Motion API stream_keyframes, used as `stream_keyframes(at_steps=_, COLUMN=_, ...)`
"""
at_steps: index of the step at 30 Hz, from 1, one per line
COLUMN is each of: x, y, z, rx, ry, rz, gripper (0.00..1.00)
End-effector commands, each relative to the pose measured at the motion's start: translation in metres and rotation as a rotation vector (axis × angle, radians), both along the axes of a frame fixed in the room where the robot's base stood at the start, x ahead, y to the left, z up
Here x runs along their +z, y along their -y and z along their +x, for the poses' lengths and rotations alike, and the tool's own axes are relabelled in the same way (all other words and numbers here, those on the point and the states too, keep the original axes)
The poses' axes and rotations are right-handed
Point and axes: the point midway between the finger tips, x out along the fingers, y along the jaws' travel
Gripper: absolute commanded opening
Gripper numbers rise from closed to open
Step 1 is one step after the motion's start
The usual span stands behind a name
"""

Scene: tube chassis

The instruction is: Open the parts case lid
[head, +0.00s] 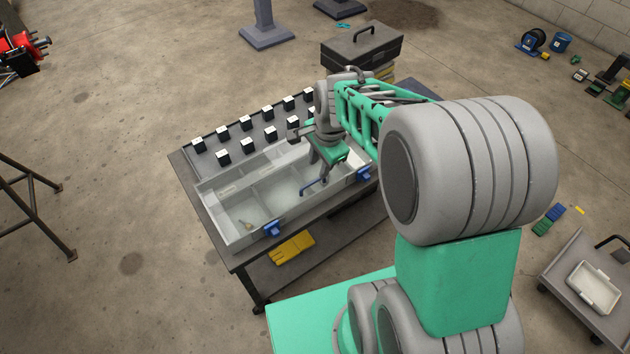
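The parts case (238,237) is a long, shallow grey case on the table, with dividers and a small item visible inside. Its cover looks clear, and I cannot tell its exact position. Two blue latches sit on the front side, one at the left (272,229) and one at the right (363,174). A blue handle (309,188) shows near the middle of the front edge. My gripper (320,172) points down over the right half of the case, close to the blue handle. My arm hides part of the case, and finger opening and contact are unclear.
The table (235,260) has a rack with several black-and-white blocks (246,145) behind the case. Yellow gloves (292,248) lie on the lower shelf. A dark toolbox (362,46) stands behind the table. A cart (590,315) with a white tray is at the right.

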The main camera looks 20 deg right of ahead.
Motion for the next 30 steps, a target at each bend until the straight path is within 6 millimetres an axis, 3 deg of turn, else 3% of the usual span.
stream_keyframes(at_steps=7, x=-0.045, y=-0.005, z=0.007, rx=0.007, ry=-0.004, rz=-0.001, gripper=0.32)
stream_keyframes(at_steps=12, x=-0.065, y=-0.006, z=0.011, rx=0.008, ry=-0.002, rz=-0.001, gripper=0.32)
stream_keyframes(at_steps=20, x=-0.068, y=-0.007, z=0.013, rx=0.009, ry=0.001, rz=-0.001, gripper=0.32)
stream_keyframes(at_steps=30, x=-0.067, y=-0.007, z=0.012, rx=0.010, ry=0.001, rz=-0.002, gripper=0.05)
